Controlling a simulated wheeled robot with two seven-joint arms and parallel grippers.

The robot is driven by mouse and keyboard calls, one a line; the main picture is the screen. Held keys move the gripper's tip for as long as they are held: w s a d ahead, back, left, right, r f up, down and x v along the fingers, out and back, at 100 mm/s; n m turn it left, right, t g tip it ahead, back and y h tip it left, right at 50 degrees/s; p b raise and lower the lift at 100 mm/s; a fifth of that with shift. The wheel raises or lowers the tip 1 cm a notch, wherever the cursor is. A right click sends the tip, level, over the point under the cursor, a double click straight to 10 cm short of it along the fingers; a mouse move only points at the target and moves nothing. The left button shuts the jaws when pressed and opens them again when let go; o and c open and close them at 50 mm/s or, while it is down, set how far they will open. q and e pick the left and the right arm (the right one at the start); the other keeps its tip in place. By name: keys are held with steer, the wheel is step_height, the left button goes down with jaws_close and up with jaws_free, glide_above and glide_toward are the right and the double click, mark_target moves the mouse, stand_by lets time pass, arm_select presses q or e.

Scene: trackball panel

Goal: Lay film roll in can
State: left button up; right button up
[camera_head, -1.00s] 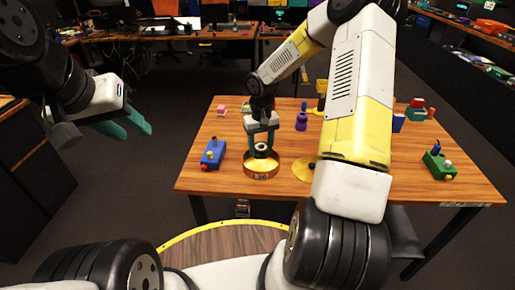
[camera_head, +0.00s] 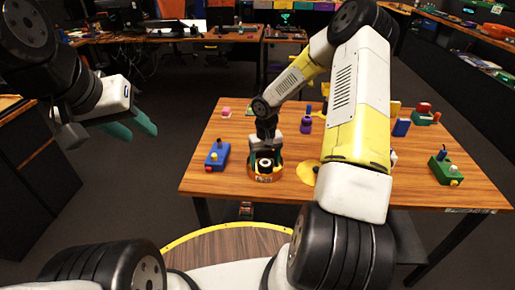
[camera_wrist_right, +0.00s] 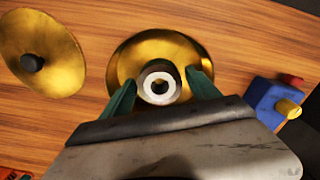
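The film roll (camera_wrist_right: 160,81), a dark spool with a white ring on its end and a dark hole, stands upright within the round brass can (camera_wrist_right: 119,57). In the head view the roll (camera_head: 265,162) shows just above the rim of the can (camera_head: 265,179). My right gripper (camera_head: 266,157) points down over the can. In the right wrist view its green fingers (camera_wrist_right: 161,78) close in on both sides of the roll, shut on it. The roll's underside is hidden. My left gripper (camera_head: 132,128) is open and empty, left of the table.
A round brass lid (camera_wrist_right: 60,62) with a dark knob lies beside the can; it also shows in the head view (camera_head: 304,174). A blue block with knobs (camera_head: 217,157) stands left of the can.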

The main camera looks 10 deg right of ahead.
steer(key=shift+r, duration=0.1)
step_height(320, 180, up, 12)
steer(key=s+r+t, duration=0.2)
steer(key=s+r, duration=0.8)
steer(key=r, duration=0.6)
steer(key=s+a+r+t+y, duration=0.2)
steer(key=s+r+t, duration=0.2)
steer(key=s, duration=1)
step_height(320, 180, up, 3)
steer(key=shift+s+r+m, duration=0.15)
steer(key=shift+m, duration=0.15)
